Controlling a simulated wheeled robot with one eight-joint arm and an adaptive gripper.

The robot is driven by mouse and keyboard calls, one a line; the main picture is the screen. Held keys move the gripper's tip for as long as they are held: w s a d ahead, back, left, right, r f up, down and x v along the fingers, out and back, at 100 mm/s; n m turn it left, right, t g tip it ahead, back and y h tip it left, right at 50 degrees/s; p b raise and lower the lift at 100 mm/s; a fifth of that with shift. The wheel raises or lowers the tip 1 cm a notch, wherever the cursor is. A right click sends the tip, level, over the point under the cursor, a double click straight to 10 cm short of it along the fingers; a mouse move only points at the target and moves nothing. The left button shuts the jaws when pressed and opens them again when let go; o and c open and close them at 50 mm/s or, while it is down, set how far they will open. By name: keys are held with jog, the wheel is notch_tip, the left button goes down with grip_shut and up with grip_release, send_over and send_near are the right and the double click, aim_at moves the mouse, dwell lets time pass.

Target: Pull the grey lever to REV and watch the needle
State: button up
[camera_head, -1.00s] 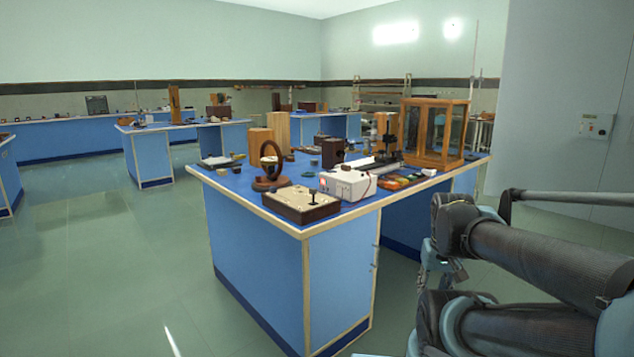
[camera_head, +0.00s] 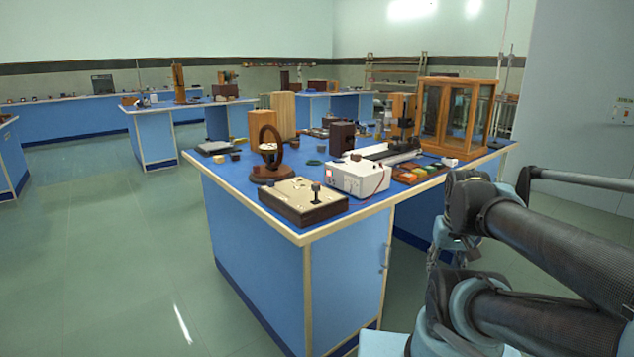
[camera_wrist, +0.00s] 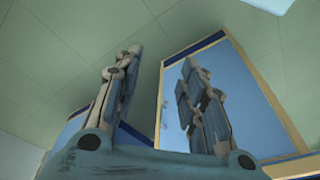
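A low wooden box with a pale top (camera_head: 287,196) sits at the near corner of the blue bench. A small dark upright lever (camera_head: 316,191) stands on it; its grey colour and any REV marking are too small to tell. Behind the box is a dark upright ring on a round base (camera_head: 270,174), with a small pale part inside; no needle can be made out. My gripper (camera_wrist: 162,60) is open and empty in the wrist view, fingers well apart, above the floor beside a blue bench panel. It is away from the lever, which the wrist view does not show.
A white power unit (camera_head: 360,178) with a red lead stands right of the box. The bench's pale front edge (camera_head: 340,229) faces me. Floor to the left is clear.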

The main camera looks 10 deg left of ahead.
jog(key=w+a+r+n, duration=0.2)
jog(key=w+a+r, duration=0.25)
jog(key=r, duration=0.45)
notch_tip(320, 180, up, 24)
jog(key=n+g, duration=0.2)
jog(key=n, duration=0.6)
send_over(316, 184)
notch_tip(316, 184, down, 18)
jog(key=shift+r, duration=0.25)
jog(key=shift+c, duration=0.5)
